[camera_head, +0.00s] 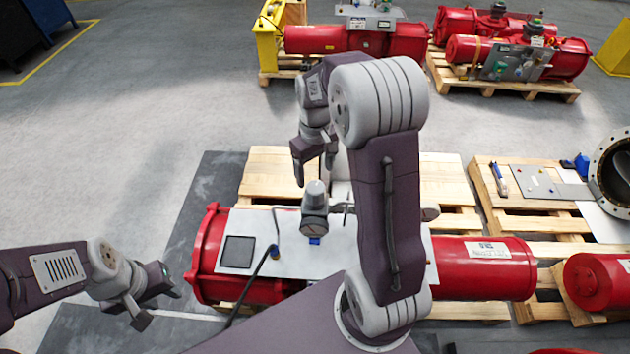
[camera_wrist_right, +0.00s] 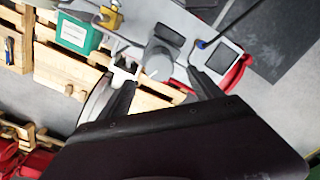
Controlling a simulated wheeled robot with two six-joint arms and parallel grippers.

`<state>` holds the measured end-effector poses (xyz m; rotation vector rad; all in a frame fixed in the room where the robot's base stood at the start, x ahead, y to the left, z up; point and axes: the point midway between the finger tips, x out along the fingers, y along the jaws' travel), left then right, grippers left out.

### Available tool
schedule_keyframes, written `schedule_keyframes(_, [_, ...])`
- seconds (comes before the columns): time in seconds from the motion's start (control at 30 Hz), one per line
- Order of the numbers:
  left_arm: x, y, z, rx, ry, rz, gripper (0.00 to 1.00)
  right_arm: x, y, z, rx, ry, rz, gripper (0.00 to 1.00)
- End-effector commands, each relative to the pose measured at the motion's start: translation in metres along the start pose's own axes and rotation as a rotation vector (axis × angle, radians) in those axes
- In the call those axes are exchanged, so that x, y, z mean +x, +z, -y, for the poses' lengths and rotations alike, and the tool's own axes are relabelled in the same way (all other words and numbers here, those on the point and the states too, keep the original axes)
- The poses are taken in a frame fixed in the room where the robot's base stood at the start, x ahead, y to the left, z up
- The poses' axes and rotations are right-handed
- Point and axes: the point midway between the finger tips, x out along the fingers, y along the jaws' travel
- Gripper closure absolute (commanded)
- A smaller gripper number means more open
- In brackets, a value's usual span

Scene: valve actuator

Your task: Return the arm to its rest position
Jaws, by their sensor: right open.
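My right arm rises through the middle of the head view and bends over the red valve actuator (camera_head: 485,268). Its right gripper (camera_head: 314,172) is open and empty, fingers pointing down, above the actuator's grey panel (camera_head: 338,262). In the right wrist view the two dark fingers of this gripper (camera_wrist_right: 163,90) are spread apart. A grey round knob (camera_wrist_right: 158,64) shows between and beyond them, with no visible contact. The knob (camera_head: 314,200) also shows in the head view. My left gripper (camera_head: 158,300) is open and empty, left of the actuator's red end flange.
The actuator lies on a wooden pallet (camera_head: 280,165). A second pallet (camera_head: 490,195) at the right holds a flat plate (camera_head: 535,183) and a large flanged pipe (camera_head: 612,170). More red actuators (camera_head: 345,39) stand at the back. The grey floor (camera_head: 130,130) at the left is open.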

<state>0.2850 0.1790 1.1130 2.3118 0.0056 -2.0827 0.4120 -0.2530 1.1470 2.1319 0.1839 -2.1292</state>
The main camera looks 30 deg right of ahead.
Motion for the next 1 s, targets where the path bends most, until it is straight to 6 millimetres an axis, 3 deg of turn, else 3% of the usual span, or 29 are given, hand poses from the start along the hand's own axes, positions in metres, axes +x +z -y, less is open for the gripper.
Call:
schedule_keyframes(0.47, [0.0,0.0,0.0,0.0,0.0,0.0,0.64,-0.002,0.0,0.0,0.0,0.0,0.001,0.25])
schedule_keyframes(0.53, [0.006,0.001,0.0,0.0,0.0,0.0,0.64,0.003,-0.001,0.003,-0.01,0.001,-0.002,0.25])
schedule_keyframes(0.6, [0.025,0.002,0.001,0.0,0.0,0.0,0.64,0.007,-0.005,0.017,-0.05,0.011,-0.034,0.25])
schedule_keyframes(0.8, [0.061,0.006,0.001,0.0,0.0,0.0,0.64,0.057,0.063,0.078,-0.077,-0.003,-0.032,0.25])
schedule_keyframes(1.0, [0.064,0.007,0.001,0.0,0.0,0.0,0.64,0.094,0.119,0.097,0.096,-0.009,-0.058,0.25])
